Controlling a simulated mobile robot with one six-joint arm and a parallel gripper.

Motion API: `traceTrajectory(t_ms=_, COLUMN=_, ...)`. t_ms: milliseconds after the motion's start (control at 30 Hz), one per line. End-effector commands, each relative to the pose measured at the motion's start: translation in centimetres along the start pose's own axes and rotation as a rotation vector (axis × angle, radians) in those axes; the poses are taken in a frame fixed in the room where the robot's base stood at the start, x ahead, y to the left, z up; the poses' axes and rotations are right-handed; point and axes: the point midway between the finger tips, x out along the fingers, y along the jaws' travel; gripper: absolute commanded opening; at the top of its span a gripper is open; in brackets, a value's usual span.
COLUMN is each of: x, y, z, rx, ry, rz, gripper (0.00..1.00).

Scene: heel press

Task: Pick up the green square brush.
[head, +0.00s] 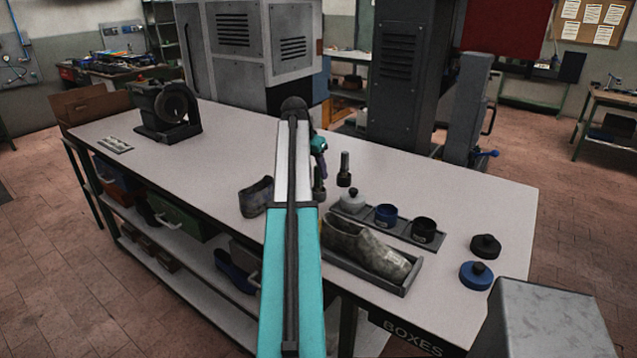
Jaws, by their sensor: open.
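I make out no green square brush in the head view; my arm hides a strip of the table where it could be. My gripper (321,180) is partly hidden behind my teal and white arm. It hangs over the middle of the table, left of the small containers, and is open. Nothing shows between its fingers, though they are hard to make out. A small dark upright piece (344,169) shows just right of it; I cannot tell what it is.
A grinder (167,110) stands back left.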

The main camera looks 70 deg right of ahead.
Motion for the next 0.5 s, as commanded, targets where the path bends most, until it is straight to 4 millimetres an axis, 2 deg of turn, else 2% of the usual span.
traceTrajectory(t_ms=267, x=0.3, y=0.0, z=0.0, rx=-0.001, ry=-0.001, rz=0.001, gripper=0.44)
traceTrajectory(t_ms=500, x=2.1, y=0.3, z=0.1, rx=-0.001, ry=-0.002, rz=0.001, gripper=0.44)
